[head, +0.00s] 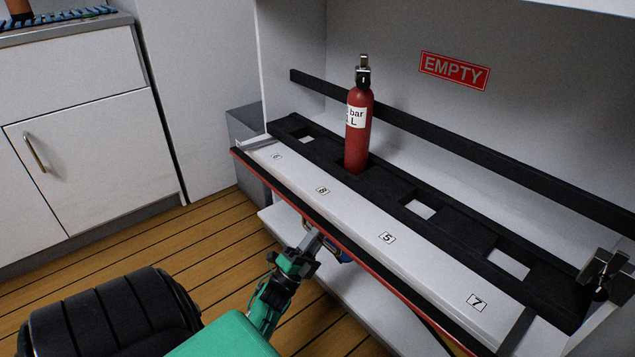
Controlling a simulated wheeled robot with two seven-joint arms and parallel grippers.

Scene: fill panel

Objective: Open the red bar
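The red bar (400,289) runs along the front edge of the white bottle rack, slanting from upper left to lower right. It lies against the front of the rack, below the numbered strip. My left gripper (313,238) is at the bar's left-middle part, just below and in front of it. Its fingertips overlap the bar's lower edge in the picture; I cannot tell whether they touch it or how far apart they are.
A red bottle (358,130) stands upright in a slot of the black rack insert (455,225); other slots are empty. A black rail (450,140) runs behind. White cabinets (90,150) stand left; wooden floor (215,235) lies between.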

